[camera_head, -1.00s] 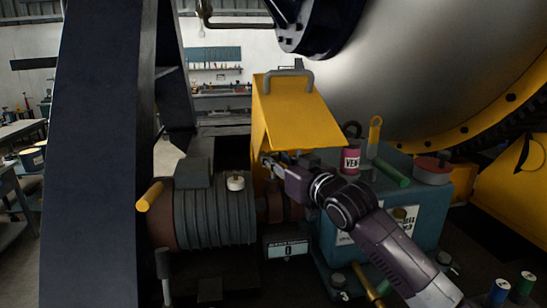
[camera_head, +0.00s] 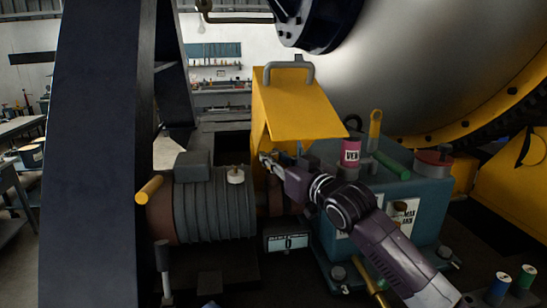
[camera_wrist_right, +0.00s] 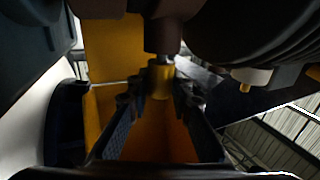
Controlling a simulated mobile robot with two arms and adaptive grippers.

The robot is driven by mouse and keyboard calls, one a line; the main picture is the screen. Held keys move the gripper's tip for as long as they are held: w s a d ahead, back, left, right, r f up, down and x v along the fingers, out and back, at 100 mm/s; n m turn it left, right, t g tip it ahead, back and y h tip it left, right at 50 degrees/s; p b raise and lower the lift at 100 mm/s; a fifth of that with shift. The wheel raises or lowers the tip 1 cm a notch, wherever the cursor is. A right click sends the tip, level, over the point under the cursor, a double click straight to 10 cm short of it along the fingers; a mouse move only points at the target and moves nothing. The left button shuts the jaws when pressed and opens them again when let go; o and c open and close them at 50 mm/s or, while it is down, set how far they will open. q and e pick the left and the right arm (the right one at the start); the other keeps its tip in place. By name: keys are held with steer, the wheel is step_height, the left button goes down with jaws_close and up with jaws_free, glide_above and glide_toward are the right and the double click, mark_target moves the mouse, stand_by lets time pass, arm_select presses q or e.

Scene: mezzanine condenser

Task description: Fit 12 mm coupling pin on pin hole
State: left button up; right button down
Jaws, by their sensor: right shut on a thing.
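The coupling pin (camera_wrist_right: 160,80), a yellow-brass cylinder, is between the fingertips of my right gripper (camera_wrist_right: 158,92) in the right wrist view. A short grey part shows at its upper end, right against a brown round part (camera_wrist_right: 165,32), which looks like the coupling. I cannot tell whether the pin is in a hole or just at its face. In the head view my right gripper (camera_head: 268,161) is under the yellow guard (camera_head: 300,108), beside the brown coupling (camera_head: 272,200) between motor and blue-green housing. The pin hole is hidden. My left gripper is out of view.
The ribbed motor (camera_head: 215,205) stands left of the coupling, with a display box (camera_head: 287,240) in front. The blue-green housing (camera_head: 425,215) on the right carries a pink can (camera_head: 349,153) and a green rod (camera_head: 390,164). A dark column (camera_head: 90,150) rises on the left.

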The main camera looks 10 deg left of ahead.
steer(key=shift+f, duration=0.65)
